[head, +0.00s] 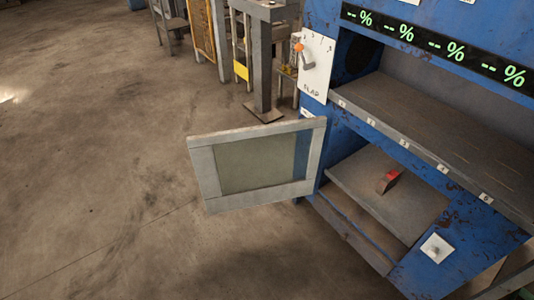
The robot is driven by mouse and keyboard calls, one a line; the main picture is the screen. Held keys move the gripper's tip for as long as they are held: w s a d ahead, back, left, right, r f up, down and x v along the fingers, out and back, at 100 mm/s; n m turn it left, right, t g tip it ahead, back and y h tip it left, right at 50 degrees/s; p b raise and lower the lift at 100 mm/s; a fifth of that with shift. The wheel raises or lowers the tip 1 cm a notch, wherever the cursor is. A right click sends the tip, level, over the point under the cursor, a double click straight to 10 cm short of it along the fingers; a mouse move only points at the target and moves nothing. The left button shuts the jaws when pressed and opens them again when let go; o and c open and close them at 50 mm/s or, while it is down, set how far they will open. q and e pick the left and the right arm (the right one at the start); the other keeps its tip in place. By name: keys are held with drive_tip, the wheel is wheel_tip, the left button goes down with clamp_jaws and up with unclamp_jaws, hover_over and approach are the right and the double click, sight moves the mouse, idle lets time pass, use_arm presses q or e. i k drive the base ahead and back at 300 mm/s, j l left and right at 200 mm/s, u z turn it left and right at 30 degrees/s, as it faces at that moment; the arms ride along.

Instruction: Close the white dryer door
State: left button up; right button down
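The white dryer door (202,175) has a pale, worn frame around a greyish window (255,163). It stands open, swung out to the left of the lower opening in the blue machine (460,225). Its right edge is beside the machine's left front corner. Inside the opening is a grey plate (365,200) with a small red-topped piece (389,179) on it. Neither of my grippers is in view.
A grey shelf (430,130) with numbered labels juts out above the opening. A white panel (316,65) with an orange-tipped lever is on the machine's left side. A grey metal post (262,60) stands behind. Concrete floor (90,170) left of the door is clear.

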sight(200, 148)
drive_tip(key=i+j+z, duration=0.7)
drive_tip(key=j+z, duration=0.2)
drive_tip(key=j, duration=0.2)
drive_tip(key=i+j+z, duration=0.25)
drive_tip(key=j+z, duration=0.2)
drive_tip(key=j, duration=0.25)
drive_tip(key=i+j+z, duration=0.1)
drive_tip(key=j+z, duration=0.4)
drive_tip(key=j, duration=0.2)
drive_tip(key=j+z, duration=0.45)
drive_tip(key=j, duration=0.3)
drive_tip(key=k+j+z, duration=0.25)
drive_tip(key=j+z, duration=0.2)
drive_tip(key=j, duration=0.3)
drive_tip(key=k+j+z, duration=0.3)
drive_tip(key=j+z, duration=0.15)
drive_tip(key=j, duration=0.25)
